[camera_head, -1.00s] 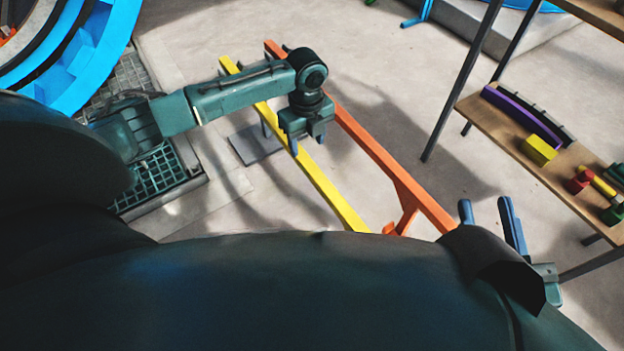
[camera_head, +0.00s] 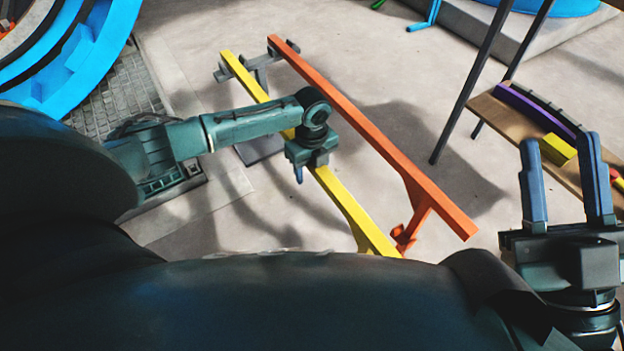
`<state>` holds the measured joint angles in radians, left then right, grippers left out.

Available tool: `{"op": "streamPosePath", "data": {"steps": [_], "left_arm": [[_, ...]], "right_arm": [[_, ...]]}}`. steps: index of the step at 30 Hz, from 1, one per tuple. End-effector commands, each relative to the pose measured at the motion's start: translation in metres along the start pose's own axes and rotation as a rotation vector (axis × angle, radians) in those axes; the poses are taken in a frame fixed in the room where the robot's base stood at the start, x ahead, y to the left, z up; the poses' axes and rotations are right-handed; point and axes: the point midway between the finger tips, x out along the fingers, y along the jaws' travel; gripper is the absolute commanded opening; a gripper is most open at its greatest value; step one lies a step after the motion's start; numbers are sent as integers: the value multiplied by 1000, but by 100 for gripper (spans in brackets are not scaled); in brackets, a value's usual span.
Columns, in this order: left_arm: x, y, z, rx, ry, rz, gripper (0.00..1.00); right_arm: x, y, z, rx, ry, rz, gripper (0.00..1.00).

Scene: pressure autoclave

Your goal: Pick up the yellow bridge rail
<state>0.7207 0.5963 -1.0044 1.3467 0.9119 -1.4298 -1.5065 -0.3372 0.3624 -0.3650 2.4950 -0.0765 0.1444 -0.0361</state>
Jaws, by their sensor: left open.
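The yellow bridge rail (camera_head: 345,203) is a long bar running from the upper left down to the lower middle. Its near end is hidden behind my body. Beside it on the right runs an orange rail (camera_head: 375,135), roughly parallel. My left gripper (camera_head: 303,172) points down at the yellow rail near its middle, covering part of it. Its jaws are open, and whether they touch or straddle the rail cannot be told. My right gripper (camera_head: 567,190) is at the lower right, fingers up, spread apart and empty, away from both rails.
A wooden shelf (camera_head: 487,118) at the right holds a purple bar (camera_head: 535,107), a yellow block (camera_head: 557,149) and other pieces. Its dark posts (camera_head: 478,90) rise beside it. A blue ring-shaped structure (camera_head: 100,55) stands at the upper left. Floor between the rails and shelf is clear.

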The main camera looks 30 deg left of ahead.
Motion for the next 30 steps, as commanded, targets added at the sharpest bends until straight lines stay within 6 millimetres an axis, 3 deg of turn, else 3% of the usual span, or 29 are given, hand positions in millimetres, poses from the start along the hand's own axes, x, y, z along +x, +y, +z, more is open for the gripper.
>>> {"op": "streamPosePath", "data": {"steps": [5,24,30], "left_arm": [[-1,0,0,0,0,0,52],[-1,0,0,0,0,0,0],[-1,0,0,0,0,1,0]], "right_arm": [[0,0,-1,0,0,0,36],[0,0,0,1,-1,0,36],[0,0,0,1,-2,0,36]]}}
